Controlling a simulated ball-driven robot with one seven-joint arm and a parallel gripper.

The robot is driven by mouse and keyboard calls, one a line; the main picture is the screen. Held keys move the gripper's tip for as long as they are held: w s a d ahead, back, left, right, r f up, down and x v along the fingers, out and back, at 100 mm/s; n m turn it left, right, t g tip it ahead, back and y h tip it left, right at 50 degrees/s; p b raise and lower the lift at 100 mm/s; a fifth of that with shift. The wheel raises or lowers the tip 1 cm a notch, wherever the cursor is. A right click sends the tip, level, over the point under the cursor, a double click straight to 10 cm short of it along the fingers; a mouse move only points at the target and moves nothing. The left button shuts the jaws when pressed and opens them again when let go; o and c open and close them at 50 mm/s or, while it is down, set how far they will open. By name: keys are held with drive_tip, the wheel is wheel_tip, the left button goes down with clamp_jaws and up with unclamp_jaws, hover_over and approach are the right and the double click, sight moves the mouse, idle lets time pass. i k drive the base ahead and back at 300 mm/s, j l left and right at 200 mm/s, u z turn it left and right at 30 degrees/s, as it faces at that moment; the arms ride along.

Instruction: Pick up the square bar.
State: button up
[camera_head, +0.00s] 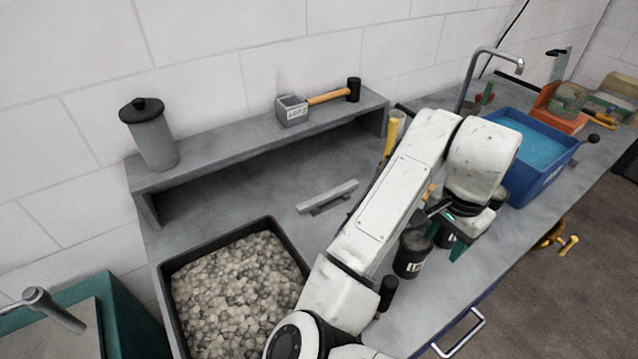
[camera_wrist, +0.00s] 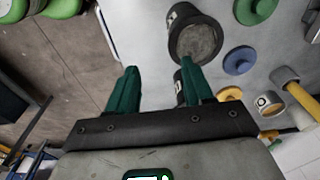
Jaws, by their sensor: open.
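A grey square bar (camera_head: 328,196) lies on the bench top in the head view, between the shelf and my arm. It seems to rest on a small support, so it sits slightly above the bench. My gripper (camera_head: 448,232) is to the right of the bar, well apart from it, over the right part of the bench. In the wrist view my gripper (camera_wrist: 158,72) shows two green fingers spread apart with nothing between them. I do not make out the bar in the wrist view.
A tray of gravel (camera_head: 238,290) lies left of my arm. A dark cup (camera_head: 411,256) stands below my gripper; a cup (camera_wrist: 196,38) shows in the wrist view. The shelf holds a lidded canister (camera_head: 152,140) and a mallet (camera_head: 328,97). A blue tub (camera_head: 541,182) stands right.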

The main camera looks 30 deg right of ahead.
sight(311, 205)
drive_tip(key=i, duration=1)
